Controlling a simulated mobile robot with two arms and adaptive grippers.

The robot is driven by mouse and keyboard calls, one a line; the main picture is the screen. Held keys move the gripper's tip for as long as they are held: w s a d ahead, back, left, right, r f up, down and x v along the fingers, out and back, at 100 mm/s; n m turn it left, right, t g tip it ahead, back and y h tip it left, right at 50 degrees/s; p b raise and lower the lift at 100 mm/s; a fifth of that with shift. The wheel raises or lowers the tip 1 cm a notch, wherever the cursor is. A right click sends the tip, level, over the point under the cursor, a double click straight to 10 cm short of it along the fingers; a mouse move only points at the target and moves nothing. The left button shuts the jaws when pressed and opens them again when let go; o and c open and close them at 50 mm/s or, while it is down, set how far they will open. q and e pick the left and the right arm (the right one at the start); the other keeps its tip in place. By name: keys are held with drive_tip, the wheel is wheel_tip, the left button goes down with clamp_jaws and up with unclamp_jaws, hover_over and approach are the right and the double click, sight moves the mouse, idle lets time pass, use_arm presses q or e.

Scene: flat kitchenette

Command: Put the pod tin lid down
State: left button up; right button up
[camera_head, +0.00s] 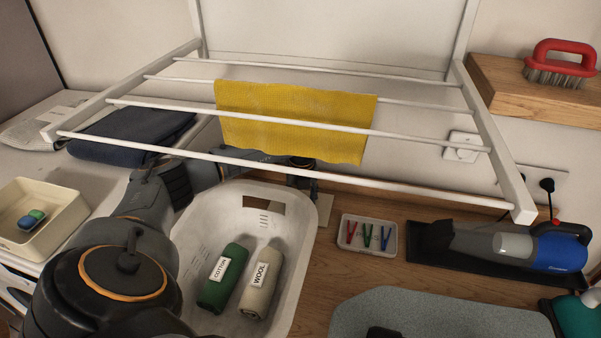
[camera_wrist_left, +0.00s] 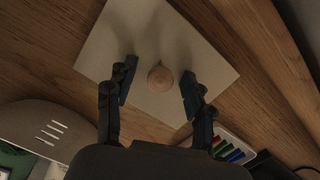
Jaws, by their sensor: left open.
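The pod tin lid appears to be a pale square plate (camera_wrist_left: 187,50) with a round tan knob (camera_wrist_left: 160,77) at its middle, in the left wrist view. It looks to lie on the brown wooden worktop. My left gripper (camera_wrist_left: 155,90) is open, with one finger on each side of the knob and a visible gap to it. In the head view my left arm reaches past the laundry basket, and the gripper (camera_head: 305,180) is partly hidden behind the rack bar and basket. A pale corner (camera_head: 325,212) of the plate shows beside the basket. The tin itself cannot be made out.
A white basket (camera_head: 300,215) holds a green and a beige rolled item. A tray of coloured pegs (camera_head: 347,249) and a handheld vacuum (camera_head: 510,248) stand right. A drying rack (camera_head: 270,172) with a yellow cloth (camera_head: 290,115) hangs above. A grey board (camera_head: 450,312) lies in front.

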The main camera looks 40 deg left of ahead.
use_arm(q)
clamp_jaws()
drive_tip(key=shift+r, duration=0.15)
